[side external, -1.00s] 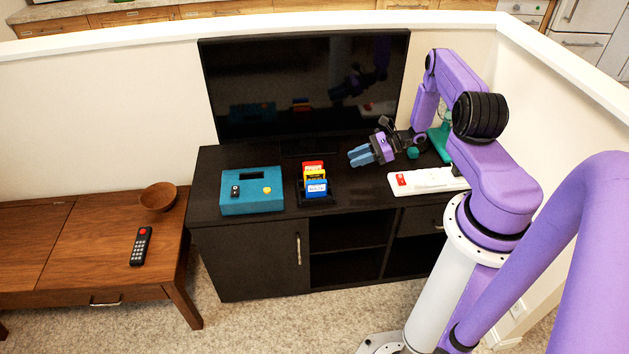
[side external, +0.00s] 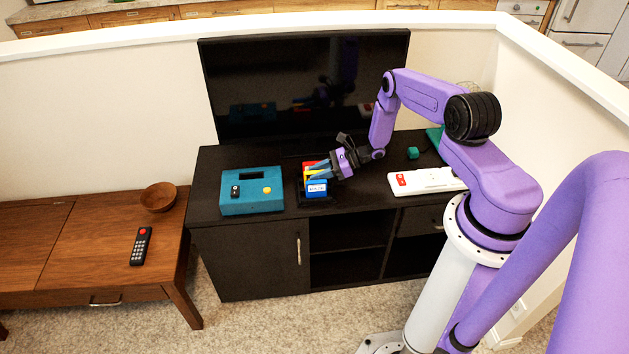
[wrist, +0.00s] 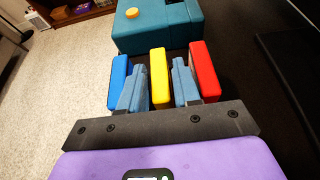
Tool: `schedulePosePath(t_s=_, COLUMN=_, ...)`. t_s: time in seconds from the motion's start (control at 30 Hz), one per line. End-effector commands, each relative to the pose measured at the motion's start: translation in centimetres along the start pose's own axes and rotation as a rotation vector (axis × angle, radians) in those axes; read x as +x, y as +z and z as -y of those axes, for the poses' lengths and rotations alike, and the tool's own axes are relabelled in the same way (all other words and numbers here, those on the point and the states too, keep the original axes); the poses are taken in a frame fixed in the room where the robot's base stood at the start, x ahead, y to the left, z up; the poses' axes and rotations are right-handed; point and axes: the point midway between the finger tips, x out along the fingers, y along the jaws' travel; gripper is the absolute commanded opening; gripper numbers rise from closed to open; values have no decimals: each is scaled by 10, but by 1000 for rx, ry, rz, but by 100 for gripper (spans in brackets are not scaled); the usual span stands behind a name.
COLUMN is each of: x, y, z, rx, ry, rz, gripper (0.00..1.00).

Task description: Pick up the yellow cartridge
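The yellow cartridge (wrist: 159,78) stands between the blue cartridge (wrist: 118,82) and the red cartridge (wrist: 204,71) in the wrist view. The three stand in a row in a dark holder on the black cabinet. My gripper (wrist: 159,88) is open, with one blue-grey finger on each side of the yellow cartridge. A gap shows between each finger and the yellow cartridge. In the side external view my gripper (side external: 318,170) reaches in from the right and partly hides the yellow cartridge (side external: 310,173); the blue cartridge (side external: 317,187) is in front and the red cartridge (side external: 308,166) behind.
A teal console box (side external: 251,198) with a yellow button stands left of the cartridges. A white device (side external: 430,181) with a red part lies to the right. A television (side external: 270,100) stands behind. A wooden table (side external: 95,255) holds a bowl (side external: 159,198) and remote (side external: 141,246).

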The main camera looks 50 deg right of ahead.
Motion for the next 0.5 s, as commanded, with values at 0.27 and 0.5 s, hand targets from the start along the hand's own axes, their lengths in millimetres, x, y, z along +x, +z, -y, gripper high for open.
schedulePosePath(t_s=0.27, x=14, y=0, z=0, rx=0, ry=0, rz=-1, gripper=32)
schedulePosePath(t_s=0.5, x=14, y=0, z=0, rx=0, ry=0, rz=-1, gripper=0)
